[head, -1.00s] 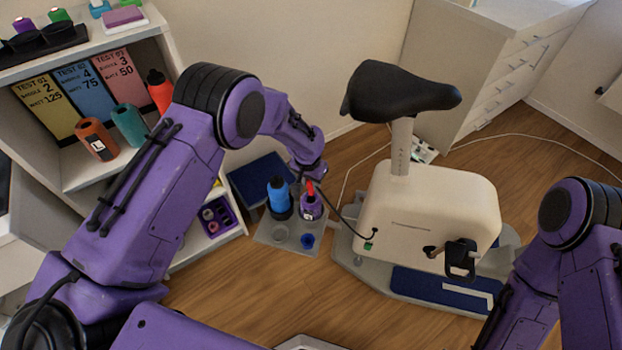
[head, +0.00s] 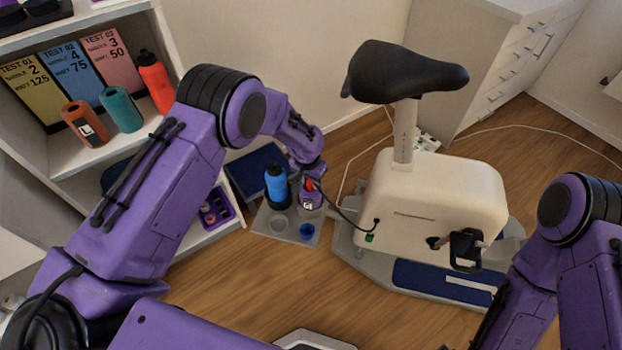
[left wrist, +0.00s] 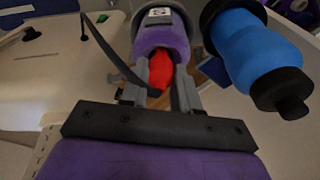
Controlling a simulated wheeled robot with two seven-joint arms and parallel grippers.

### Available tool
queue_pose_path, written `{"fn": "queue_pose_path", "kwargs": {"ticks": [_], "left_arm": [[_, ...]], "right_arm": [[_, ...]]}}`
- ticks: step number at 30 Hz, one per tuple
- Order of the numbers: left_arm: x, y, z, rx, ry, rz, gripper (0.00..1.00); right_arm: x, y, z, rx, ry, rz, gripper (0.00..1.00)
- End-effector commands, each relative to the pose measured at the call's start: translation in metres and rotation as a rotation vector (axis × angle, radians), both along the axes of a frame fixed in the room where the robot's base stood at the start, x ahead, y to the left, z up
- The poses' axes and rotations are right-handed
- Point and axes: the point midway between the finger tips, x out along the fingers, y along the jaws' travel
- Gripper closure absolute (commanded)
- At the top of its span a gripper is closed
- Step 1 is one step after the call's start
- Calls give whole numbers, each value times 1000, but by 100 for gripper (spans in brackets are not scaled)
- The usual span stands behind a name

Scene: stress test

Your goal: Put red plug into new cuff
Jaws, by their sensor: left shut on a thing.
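The red plug (head: 309,184) is between the fingers of my left gripper (head: 312,178), which is shut on it. In the left wrist view the plug (left wrist: 161,72) points at the end of a purple cuff (left wrist: 163,38) with a white label. The plug's front meets the cuff's mouth; how deep it sits is hidden. In the head view the cuff (head: 311,201) stands upright on a grey tray (head: 267,228), directly under the gripper. A black cable (head: 347,217) runs from the exercise bike to the plug. My right gripper is out of view.
A blue bottle (head: 277,186) stands just left of the cuff, close to the gripper. A small blue cup (head: 307,231) is in front on the tray. The exercise bike (head: 430,205) is to the right, a shelf (head: 120,150) to the left.

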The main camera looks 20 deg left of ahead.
Motion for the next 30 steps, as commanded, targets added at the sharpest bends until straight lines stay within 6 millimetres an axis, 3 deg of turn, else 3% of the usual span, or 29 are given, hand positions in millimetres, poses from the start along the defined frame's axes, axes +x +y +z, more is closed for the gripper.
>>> {"fn": "queue_pose_path", "kwargs": {"ticks": [7,8,9,10,20,30], "left_arm": [[0,0,0,0,0,0,100],[0,0,0,0,0,0,60],[0,0,0,0,0,0,47],[0,0,0,0,0,0,40],[0,0,5,0,-1,1,40],[-11,2,78,-1,-3,0,40]], "right_arm": [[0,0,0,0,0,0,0],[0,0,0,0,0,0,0],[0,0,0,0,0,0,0],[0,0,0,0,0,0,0],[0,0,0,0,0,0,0],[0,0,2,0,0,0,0]]}}
